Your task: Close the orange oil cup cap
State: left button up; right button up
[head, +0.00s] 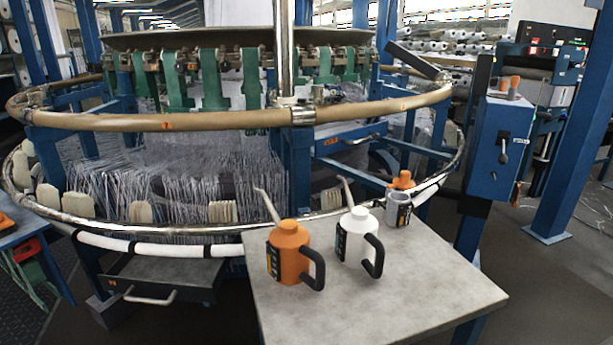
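An orange cap-like part (403,180) shows just above and behind a grey cup (398,211) at the back right corner of the table. I cannot tell whether it sits on the cup or on the loom behind, or whether it is open or shut. An orange oil can (289,254) with a thin spout and black handle stands upright on the table. A white oil can (356,240) of the same shape stands to its right. Small orange parts (514,85) also show on top of the blue control box. Neither of my grippers is in view.
The grey table (430,290) is clear at its front and right. The circular loom's tan upper ring (200,122) and metal lower ring (170,230) curve behind it. A blue control box (500,150) stands at right, and an open drawer-like tray (165,275) lies left of the table.

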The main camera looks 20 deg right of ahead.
aim_at(404, 182)
jog(key=l+z, duration=0.2)
jog(key=z, duration=0.15)
jog(key=l+z, duration=0.2)
jog(key=z, duration=0.15)
jog(key=i+l+z, duration=0.1)
jog(key=z, duration=0.25)
